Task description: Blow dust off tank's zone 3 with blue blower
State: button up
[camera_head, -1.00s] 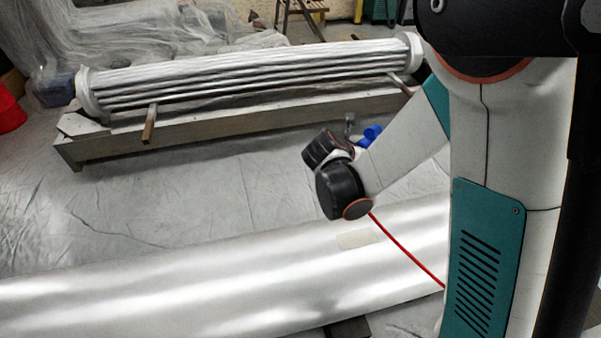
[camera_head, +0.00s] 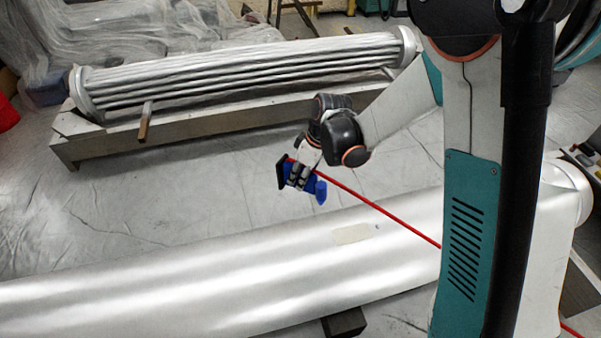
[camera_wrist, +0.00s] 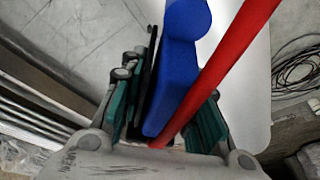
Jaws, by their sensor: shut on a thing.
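The tank (camera_head: 200,283) is a long silver cylinder lying across the front of the head view. A pale rectangular patch (camera_head: 352,234) is on its upper side; I cannot tell which part is zone 3. My gripper (camera_head: 298,174) is shut on the blue blower (camera_head: 320,192), above and behind the tank and apart from it. In the wrist view the blue blower (camera_wrist: 182,65) sits between the teal finger pads of my gripper (camera_wrist: 165,118). A red hose (camera_wrist: 224,65) runs from the blower; in the head view it stretches right over the tank. Part of the blower is hidden by the fingers.
A ribbed tube bundle (camera_head: 250,72) rests on a long low bench (camera_head: 220,112) behind. Clear sheeted floor (camera_head: 190,188) lies between bench and tank. A dark block (camera_head: 344,322) shows under the tank. A coiled cable (camera_wrist: 295,72) lies on the floor in the wrist view.

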jog(key=shift+s+a+f, duration=0.1)
jog(key=shift+a+f, duration=0.05)
jog(key=shift+f, duration=0.1)
jog(key=f+b, duration=0.1)
jog(key=f, duration=0.1)
jog(key=d+f+b, duration=0.1)
jog(key=f+b, duration=0.1)
jog(key=shift+d+f, duration=0.1)
jog(key=shift+f, duration=0.25)
jog(key=w+d+b, duration=0.1)
jog(key=w+d, duration=0.1)
jog(key=d, duration=0.8)
jog(key=w+d, duration=0.2)
jog(key=d, duration=0.8)
jog(key=shift+d+r+b, duration=0.15)
jog(key=shift+r+b, duration=0.05)
jog(key=shift+b, duration=0.15)
jog(key=shift+o, duration=0.7)
grip_shut()
jog(key=shift+s+a+b, duration=0.25)
jog(key=shift+s+a, duration=0.5)
jog(key=shift+a, duration=2.8)
jog(key=shift+s+a+b, duration=0.3)
jog(key=shift+s+a, duration=0.4)
jog(key=shift+a, duration=2.9)
jog(key=shift+s+a+b, duration=0.25)
jog(key=shift+s+a, duration=0.5)
jog(key=shift+a, duration=2.8)
